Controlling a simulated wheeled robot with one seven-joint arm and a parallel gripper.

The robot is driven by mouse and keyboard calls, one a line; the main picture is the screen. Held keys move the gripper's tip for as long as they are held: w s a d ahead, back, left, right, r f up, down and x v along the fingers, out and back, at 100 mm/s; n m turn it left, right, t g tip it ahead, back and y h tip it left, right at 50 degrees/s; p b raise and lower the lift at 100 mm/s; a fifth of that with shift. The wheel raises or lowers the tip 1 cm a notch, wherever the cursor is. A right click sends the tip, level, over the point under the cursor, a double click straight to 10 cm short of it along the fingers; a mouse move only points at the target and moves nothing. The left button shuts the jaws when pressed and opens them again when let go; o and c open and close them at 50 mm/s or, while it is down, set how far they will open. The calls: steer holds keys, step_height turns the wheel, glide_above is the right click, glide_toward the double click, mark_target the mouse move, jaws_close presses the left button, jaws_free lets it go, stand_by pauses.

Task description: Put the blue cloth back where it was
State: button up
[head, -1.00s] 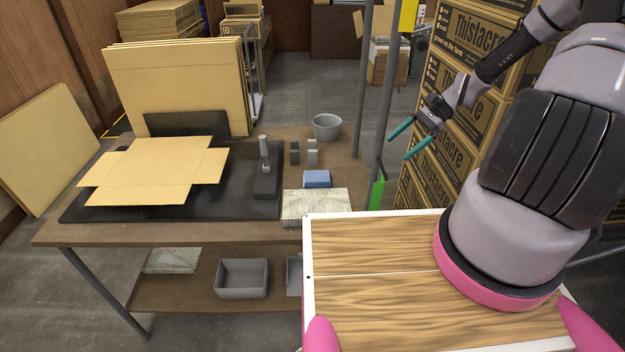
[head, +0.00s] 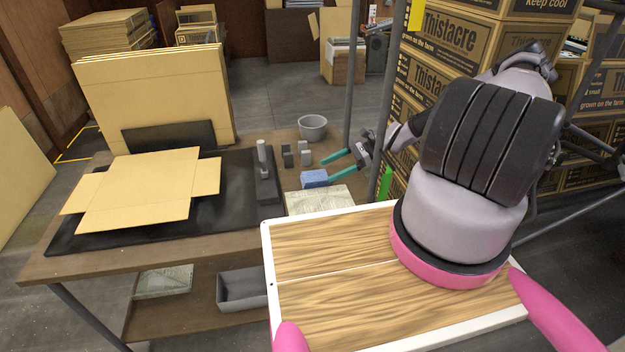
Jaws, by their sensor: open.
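The blue cloth (head: 314,179) is a small folded block on the right part of the wooden workbench, just behind a printed paper stack. My gripper (head: 326,167) reaches in from the right with its two teal fingers spread apart. One fingertip is behind the cloth and the other is near its right side. The jaws are open; I cannot tell whether a finger touches the cloth.
A grey bucket (head: 312,127) and small grey blocks (head: 297,155) stand behind the cloth. A grey upright tool (head: 264,170) and a flat cardboard blank (head: 146,190) lie on the black mat (head: 225,215) to the left. A metal post (head: 355,75) rises close by my gripper.

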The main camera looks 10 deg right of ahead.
mark_target(316, 175)
steer(key=shift+x, duration=3.1)
steer(key=shift+s+r, duration=0.15)
steer(key=shift+r, duration=0.05)
steer(key=c, duration=1.3)
